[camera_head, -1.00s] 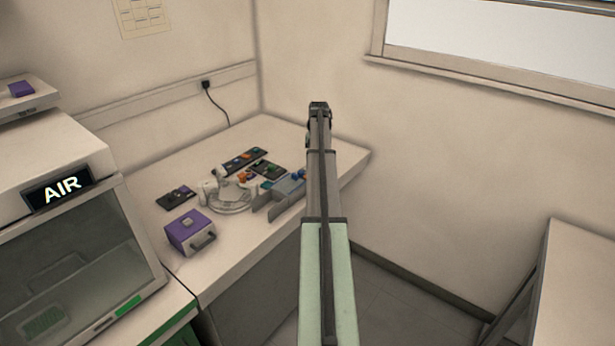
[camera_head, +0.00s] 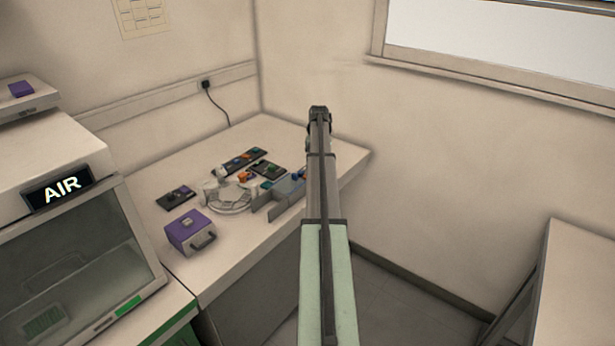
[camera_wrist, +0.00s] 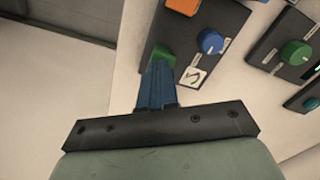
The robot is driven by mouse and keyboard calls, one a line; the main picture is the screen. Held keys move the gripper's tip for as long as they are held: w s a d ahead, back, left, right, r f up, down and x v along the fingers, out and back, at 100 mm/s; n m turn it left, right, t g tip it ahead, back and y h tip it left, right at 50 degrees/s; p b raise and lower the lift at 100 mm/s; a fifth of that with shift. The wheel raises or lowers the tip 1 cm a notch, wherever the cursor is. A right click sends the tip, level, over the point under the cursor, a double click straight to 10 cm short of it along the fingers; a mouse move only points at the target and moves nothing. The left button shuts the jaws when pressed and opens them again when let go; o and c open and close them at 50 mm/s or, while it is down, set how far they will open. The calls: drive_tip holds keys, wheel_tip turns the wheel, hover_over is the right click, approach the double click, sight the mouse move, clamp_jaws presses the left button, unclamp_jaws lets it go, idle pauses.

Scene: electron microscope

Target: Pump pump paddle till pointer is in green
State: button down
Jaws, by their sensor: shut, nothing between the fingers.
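In the wrist view my gripper (camera_wrist: 157,66) has its blue fingers together, with nothing between them. The fingertips are at a green piece (camera_wrist: 163,54) on a dark control panel (camera_wrist: 150,45); I cannot tell whether they touch it. Beside it are a blue knob (camera_wrist: 210,41), an orange part (camera_wrist: 184,5) and a small white square with a black mark (camera_wrist: 193,77). I cannot identify the pump paddle, or a pointer with a green zone, for sure. In the head view my own arm hides the gripper.
A second dark panel with a green knob (camera_wrist: 293,53) lies to the right. In the head view the bench (camera_head: 255,255) carries a purple-topped box (camera_head: 189,231), a round clear-and-white device (camera_head: 229,196), grey upright plates (camera_head: 268,204) and several small panels. The AIR cabinet (camera_head: 75,270) stands left.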

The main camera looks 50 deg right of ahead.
drive_tip(key=shift+f, duration=0.5)
drive_tip(key=shift+r, duration=0.1)
idle(0.5)
drive_tip(key=shift+r, duration=3.45)
